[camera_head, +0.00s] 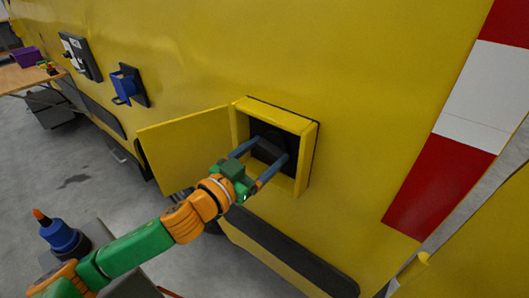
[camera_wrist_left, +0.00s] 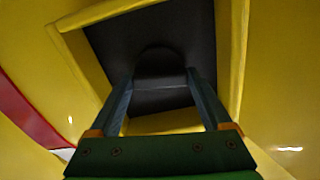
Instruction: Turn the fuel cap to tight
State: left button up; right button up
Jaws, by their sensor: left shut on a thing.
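The fuel cap (camera_wrist_left: 160,63) is a dark round cap inside a recessed filler box (camera_head: 307,135) in the yellow vehicle side. In the head view the cap (camera_head: 268,149) is dark against the dark back plate and hard to make out. The yellow filler door (camera_head: 180,150) stands open to the left. My left gripper (camera_head: 272,150) reaches into the box and is shut on the cap, one finger on each side. In the left wrist view, the fingers (camera_wrist_left: 160,78) flank the cap. Any marking for tight cannot be seen. My right gripper is not in view.
The box rim and open door stand close around my left gripper. A blue holder (camera_head: 127,84) and a black-and-white panel (camera_head: 80,57) are mounted farther left on the vehicle. A wooden table (camera_head: 22,80) with a purple bin (camera_head: 25,57) stands at the far left. Grey floor lies below.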

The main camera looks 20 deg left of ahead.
pick_arm(q)
jog(key=shift+m, duration=0.3)
jog(key=m+p, duration=0.1)
jog(key=m, duration=0.2)
jog(key=shift+r+p, duration=0.1)
jog(key=shift+p, duration=0.2)
jog(key=m+p, duration=0.1)
jog(key=m, duration=0.3)
jog(key=shift+p, duration=0.35)
jog(key=m+p, duration=0.1)
jog(key=m, duration=0.3)
jog(key=shift+m, duration=0.4)
jog(key=shift+m+p, duration=0.75)
jog(key=shift+m, duration=1.05)
jog(key=o, duration=1.2)
jog(key=shift+c, duration=0.2)
